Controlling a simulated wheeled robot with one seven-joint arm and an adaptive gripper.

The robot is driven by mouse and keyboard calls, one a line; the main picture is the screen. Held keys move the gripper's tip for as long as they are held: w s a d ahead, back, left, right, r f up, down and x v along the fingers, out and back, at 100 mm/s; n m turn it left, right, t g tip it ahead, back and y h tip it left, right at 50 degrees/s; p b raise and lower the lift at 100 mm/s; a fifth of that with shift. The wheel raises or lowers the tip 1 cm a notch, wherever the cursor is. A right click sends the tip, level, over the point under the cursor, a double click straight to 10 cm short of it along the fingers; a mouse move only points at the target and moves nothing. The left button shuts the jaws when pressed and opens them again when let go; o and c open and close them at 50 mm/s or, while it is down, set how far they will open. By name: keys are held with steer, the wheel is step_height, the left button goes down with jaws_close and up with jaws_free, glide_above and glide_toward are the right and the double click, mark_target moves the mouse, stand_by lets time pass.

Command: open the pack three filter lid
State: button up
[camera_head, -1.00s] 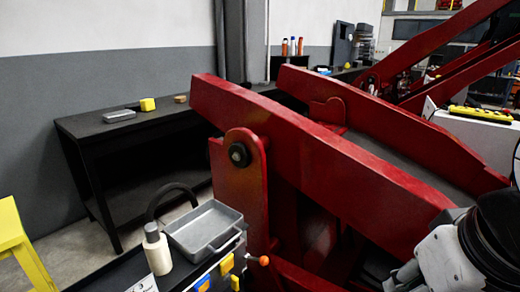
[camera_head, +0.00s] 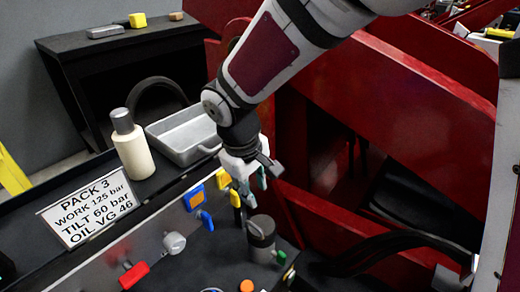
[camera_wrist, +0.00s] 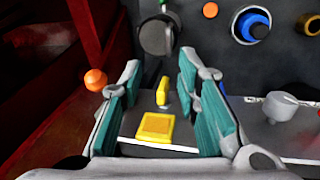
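The pack 3 sign (camera_head: 87,208) stands on the front left of the unit. A grey canister with a darker round top, likely the filter and its lid (camera_head: 262,227), stands upright on the unit's deck. It also shows at the top of the wrist view (camera_wrist: 157,36). My gripper (camera_head: 254,184) is above and behind the canister in the head view, apart from it. In the wrist view my gripper (camera_wrist: 160,72) has its teal-padded fingers spread with nothing held. A yellow lever (camera_wrist: 162,92) and yellow square (camera_wrist: 154,127) show between and below the fingers.
A grey tray (camera_head: 185,137) and a cream bottle (camera_head: 132,145) stand behind the panel. A blue handle (camera_head: 206,220), a red handle (camera_head: 133,275) and a grey knob (camera_head: 174,243) stick out nearby. An orange ball (camera_wrist: 95,80) is beside the left finger. Red beams (camera_head: 400,95) fill the right.

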step_height(320, 180, down, 3)
steer(key=a, duration=0.2)
steer(key=b, duration=0.5)
glide_toward(255, 226)
steer(key=shift+n, duration=0.3)
steer(key=x, duration=0.8)
steer(key=shift+s, duration=0.1)
steer(key=shift+c, duration=0.6)
jaws_close()
